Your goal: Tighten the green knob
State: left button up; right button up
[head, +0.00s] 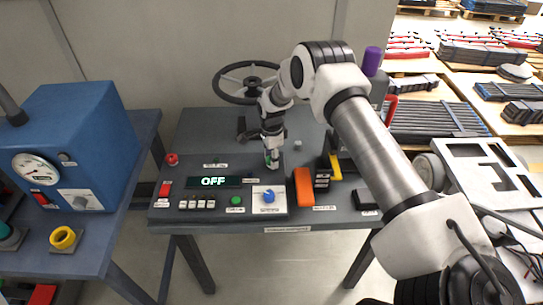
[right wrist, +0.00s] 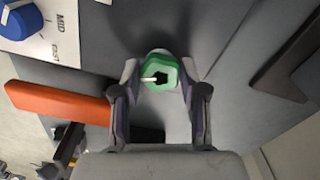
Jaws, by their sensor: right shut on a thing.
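The green knob (right wrist: 160,68) sits between the fingers of my right gripper (right wrist: 159,80) in the right wrist view. It has a dark recess in its middle and a white pointer mark toward the left. My right gripper (head: 271,161) is shut on the knob, with a finger on each side. In the head view, the green knob (head: 268,158) shows only as a small bit of green at the back edge of the console, mostly covered by the gripper. My left gripper is not in view.
The console (head: 170,204) has a display reading OFF (head: 213,181), a blue dial (head: 268,196), a green button (head: 236,199) and a red switch. A handwheel (head: 247,82) stands behind; a blue gauge box (head: 75,140) is at left.

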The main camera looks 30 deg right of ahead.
jog(key=shift+w+r+m+p, duration=0.15)
jog(key=shift+m+p, duration=0.15)
jog(key=shift+m, duration=1.4)
jog(key=o, duration=1.2)
jog(key=shift+c, duration=0.2)
notch_tip(320, 180, up, 12)
